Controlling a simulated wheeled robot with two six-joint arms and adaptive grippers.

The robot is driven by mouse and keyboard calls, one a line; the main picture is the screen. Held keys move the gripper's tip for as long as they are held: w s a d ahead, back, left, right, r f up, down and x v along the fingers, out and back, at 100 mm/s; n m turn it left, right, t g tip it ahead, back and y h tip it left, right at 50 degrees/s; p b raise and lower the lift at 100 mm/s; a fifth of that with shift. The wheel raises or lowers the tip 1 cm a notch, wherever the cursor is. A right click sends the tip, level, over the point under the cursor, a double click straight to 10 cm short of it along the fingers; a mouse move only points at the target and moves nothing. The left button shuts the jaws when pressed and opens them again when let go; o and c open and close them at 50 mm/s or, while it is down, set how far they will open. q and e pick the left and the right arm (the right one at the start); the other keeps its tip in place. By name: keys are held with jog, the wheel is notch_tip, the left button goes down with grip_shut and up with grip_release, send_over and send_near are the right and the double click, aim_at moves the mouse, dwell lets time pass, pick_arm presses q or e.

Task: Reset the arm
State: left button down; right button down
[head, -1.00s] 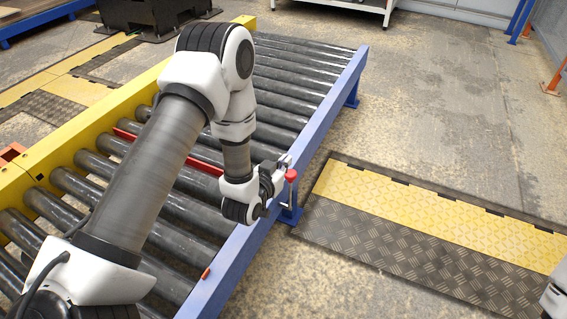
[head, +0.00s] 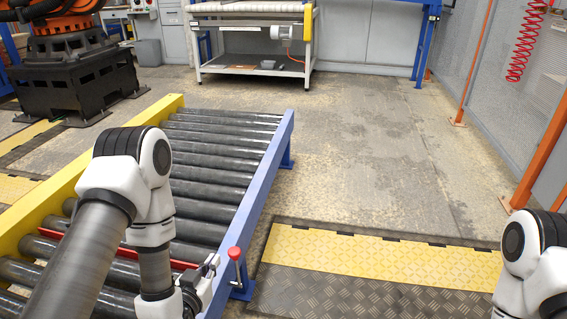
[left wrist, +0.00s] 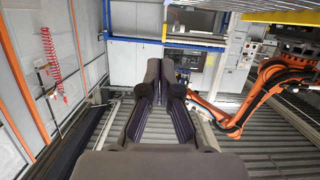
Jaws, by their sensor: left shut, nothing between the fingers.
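My left arm (head: 140,185) reaches over the roller conveyor (head: 225,165) in the head view, bent down at its white joints. Its end lies near the conveyor's blue side rail, low in that view. In the left wrist view my left gripper (left wrist: 160,76) shows its two dark fingers together, with nothing between them. My right arm (head: 528,262) shows only in part at the lower right edge of the head view. Its gripper is outside the frame.
A yellow and black floor plate (head: 375,258) lies right of the conveyor. An orange robot arm (left wrist: 225,115) shows in the left wrist view. Open floor lies beyond the conveyor.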

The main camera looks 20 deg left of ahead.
pick_arm(q)
jog(key=s+d+f+m+g+h, duration=0.1)
jog(key=s+d+f+g, duration=0.3)
jog(key=s+f+g, duration=1.05)
jog(key=s+f, duration=0.4)
jog(key=s, duration=0.5)
notch_tip(320, 180, up, 29)
jog(key=p, duration=2.9)
jog(key=shift+s+r, duration=0.15)
jog(key=shift+s, duration=0.05)
jog(key=shift+g, duration=0.25)
